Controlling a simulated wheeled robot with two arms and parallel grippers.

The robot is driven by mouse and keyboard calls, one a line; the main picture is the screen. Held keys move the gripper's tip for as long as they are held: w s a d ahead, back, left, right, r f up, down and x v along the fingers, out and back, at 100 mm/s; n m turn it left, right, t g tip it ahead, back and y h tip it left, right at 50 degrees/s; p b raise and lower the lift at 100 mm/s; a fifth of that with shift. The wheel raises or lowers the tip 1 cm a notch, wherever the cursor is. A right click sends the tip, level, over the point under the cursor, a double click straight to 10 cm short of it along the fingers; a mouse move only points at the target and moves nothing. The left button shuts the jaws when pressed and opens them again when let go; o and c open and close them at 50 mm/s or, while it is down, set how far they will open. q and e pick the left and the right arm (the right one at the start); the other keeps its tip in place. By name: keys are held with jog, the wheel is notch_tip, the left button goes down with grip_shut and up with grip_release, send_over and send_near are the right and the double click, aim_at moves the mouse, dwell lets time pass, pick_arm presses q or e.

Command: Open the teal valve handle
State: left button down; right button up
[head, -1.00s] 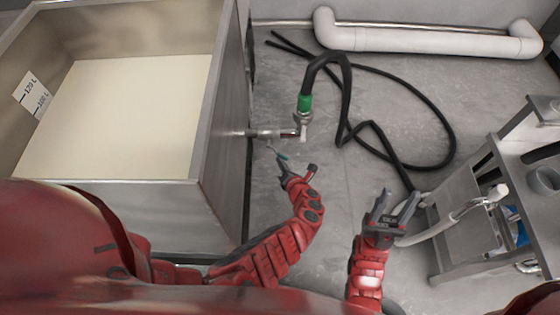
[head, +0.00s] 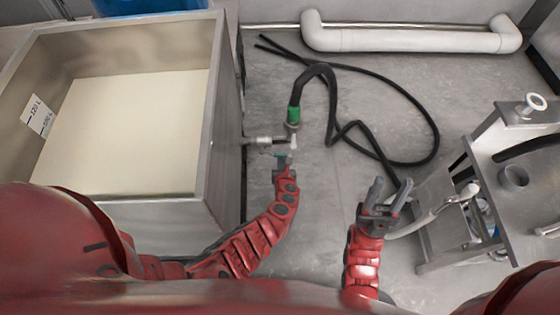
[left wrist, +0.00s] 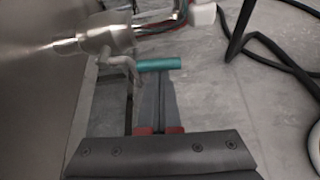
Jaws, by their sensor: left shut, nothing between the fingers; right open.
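The teal valve handle (left wrist: 158,64) is a short teal bar below the metal valve (left wrist: 112,40) in the left wrist view. In the head view the handle (head: 284,155) is small and partly hidden by my left gripper (head: 282,163). The valve's pipe (head: 258,141) comes out of the tank's side. My left gripper also shows in the left wrist view (left wrist: 152,88); its fingers are shut and empty, with their tips at or just under the teal handle. I cannot tell whether they touch it. My right gripper (head: 382,197) is open and empty, over the floor to the right.
The steel tank (head: 172,212) holds a pale content at the left. A black hose (head: 332,100) with a green fitting (head: 294,114) meets the valve and loops over the floor. A metal stand (head: 490,165) is at the right. A white pipe (head: 410,40) runs along the back.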

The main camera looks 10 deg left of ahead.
pick_arm(q)
jog(key=shift+r, duration=0.25)
dwell(0.5)
jog(key=p+v, duration=0.4)
jog(key=v, duration=1.3)
jog(key=shift+p, duration=0.4)
jog(key=shift+s, duration=0.2)
